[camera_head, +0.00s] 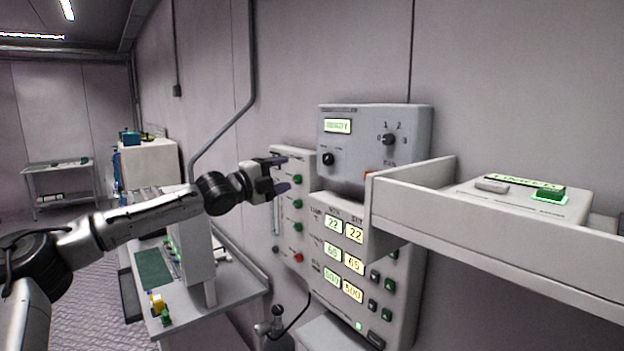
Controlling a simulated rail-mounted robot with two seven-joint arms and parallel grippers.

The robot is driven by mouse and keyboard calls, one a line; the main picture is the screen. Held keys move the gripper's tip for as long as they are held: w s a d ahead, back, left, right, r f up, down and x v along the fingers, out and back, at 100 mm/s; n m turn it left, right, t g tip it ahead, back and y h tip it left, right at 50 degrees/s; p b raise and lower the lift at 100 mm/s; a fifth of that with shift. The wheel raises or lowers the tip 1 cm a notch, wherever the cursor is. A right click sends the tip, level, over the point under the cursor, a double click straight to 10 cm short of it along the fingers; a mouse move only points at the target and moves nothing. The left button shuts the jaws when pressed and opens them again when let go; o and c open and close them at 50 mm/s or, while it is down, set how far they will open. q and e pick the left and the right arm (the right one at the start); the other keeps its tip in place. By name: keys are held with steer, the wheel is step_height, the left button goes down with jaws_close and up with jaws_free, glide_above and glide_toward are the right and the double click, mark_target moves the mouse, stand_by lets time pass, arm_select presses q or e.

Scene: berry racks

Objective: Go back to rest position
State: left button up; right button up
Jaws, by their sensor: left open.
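My left gripper (284,174) is at the middle of the head view, at the end of my left arm, which comes in from the left. Its two dark fingers are apart, with nothing between them. The fingers point right, in front of a narrow grey panel (290,222) with several green buttons and a red one. I cannot tell whether they touch it; no button looks pressed. My right gripper is not in view.
A control box (371,118) with knobs stands right of the gripper, above a panel with lit number displays (354,233). A shelf (480,248) juts out at right, holding a box with a green button (549,193). A workbench (222,285) stands below the arm.

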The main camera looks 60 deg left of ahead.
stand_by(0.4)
arm_select(q)
step_height(320, 180, down, 8)
steer(key=s+a+n+g+y, duration=0.2)
steer(key=s+n+g+y, duration=0.1)
steer(key=n+g+y, duration=0.4)
steer(key=w+d+f+n+g+h, duration=0.1)
steer(key=w+d+f+n+h, duration=0.15)
steer(key=d+f, duration=2.5)
steer(key=s+d+f+n+g+h, duration=0.5)
steer(key=s+d+f+g+h, duration=0.2)
steer(key=s+d+f, duration=1.6)
step_height(320, 180, up, 22)
steer(key=s+a+p, duration=0.1)
steer(key=a+p, duration=0.1)
steer(key=p, duration=2.1)
steer(key=shift+s+a, duration=0.2)
steer(key=shift+a, duration=0.1)
